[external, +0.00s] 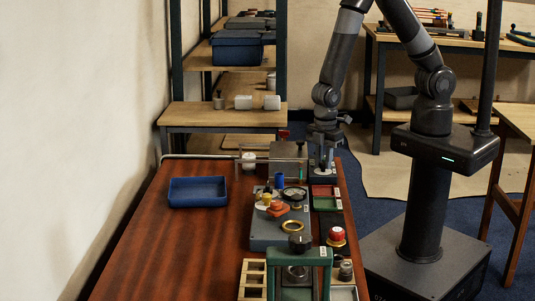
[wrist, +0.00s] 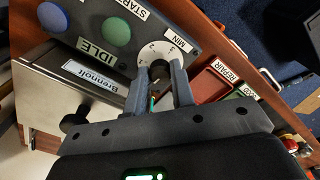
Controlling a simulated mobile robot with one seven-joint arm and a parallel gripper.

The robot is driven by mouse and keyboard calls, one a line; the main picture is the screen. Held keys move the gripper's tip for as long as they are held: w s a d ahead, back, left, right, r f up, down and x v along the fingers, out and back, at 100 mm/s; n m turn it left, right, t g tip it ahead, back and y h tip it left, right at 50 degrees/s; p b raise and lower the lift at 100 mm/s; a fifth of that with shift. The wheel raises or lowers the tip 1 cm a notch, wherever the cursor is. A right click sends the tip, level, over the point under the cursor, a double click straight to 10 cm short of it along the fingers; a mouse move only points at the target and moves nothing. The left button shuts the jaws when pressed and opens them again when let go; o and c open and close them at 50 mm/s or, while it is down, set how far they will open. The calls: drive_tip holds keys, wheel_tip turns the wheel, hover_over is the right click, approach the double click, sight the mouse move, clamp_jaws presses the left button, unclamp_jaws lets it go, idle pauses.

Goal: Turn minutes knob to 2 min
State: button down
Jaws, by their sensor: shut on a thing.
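The minutes knob (wrist: 158,70) is dark and sits at the centre of a white numbered dial (wrist: 172,45) beside a MIN label (wrist: 201,36) in the wrist view. My gripper (wrist: 161,76) has one finger on each side of the knob and is shut on it. The fingers hide part of the knob and the lower dial, so its pointer setting cannot be read. In the external view my gripper (external: 321,163) points down at the far right end of the table, and the knob is hidden there.
The grey panel (wrist: 82,28) carries a green button (wrist: 117,32), a blue button (wrist: 53,17) and an IDLE label. A silver Brennolt box (wrist: 62,90) and a red REPAIR tray (wrist: 222,90) lie close by. A blue tray (external: 197,192) stands on the table's left.

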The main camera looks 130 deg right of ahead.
sight(324, 163)
drive_tip(key=m, duration=1.1)
drive_tip(key=shift+a, duration=0.1)
drive_tip(key=m, duration=0.5)
drive_tip(key=shift+w+m, duration=0.1)
drive_tip(key=shift+m, duration=0.3)
drive_tip(key=m, duration=0.6)
drive_tip(key=c, duration=1.2)
unclamp_jaws()
drive_tip(key=shift+c, duration=0.2)
wheel_tip(324, 163, up, 11)
